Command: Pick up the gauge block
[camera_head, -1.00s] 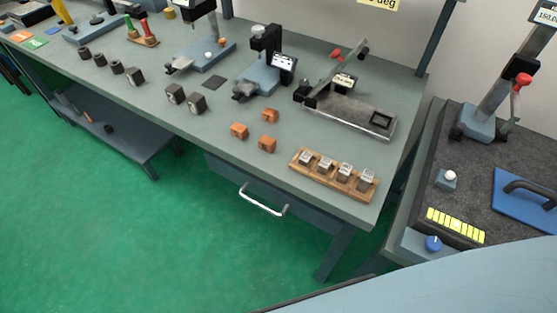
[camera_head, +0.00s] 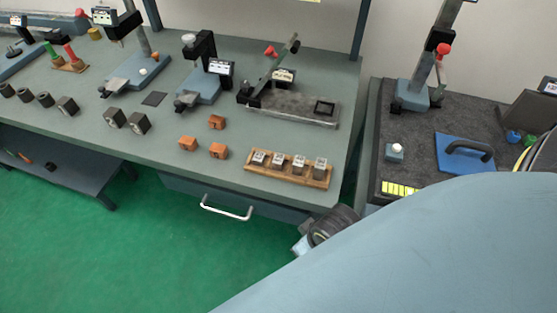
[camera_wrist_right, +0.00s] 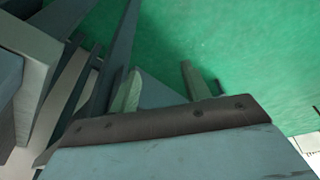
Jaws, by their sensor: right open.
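Several silver gauge blocks with labelled tops, among them one at the right end (camera_head: 320,167) and one at the left end (camera_head: 259,158), stand in a row in a wooden rack (camera_head: 288,180) near the bench's front right corner. I cannot read which label is which. In the right wrist view my right gripper (camera_wrist_right: 163,86) shows two fingers apart, with nothing held between them. Green floor and blue-grey furniture lie beyond it. In the head view part of my right arm shows below the bench's front corner; its fingers are not distinguishable there. My left gripper is not in view.
Orange blocks (camera_head: 188,144) sit left of the rack. A fixture with a lever (camera_head: 290,100) stands behind it. A drawer handle (camera_head: 226,210) juts from the bench front. A side table (camera_head: 440,115) at right carries a stand and a blue plate (camera_head: 465,160).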

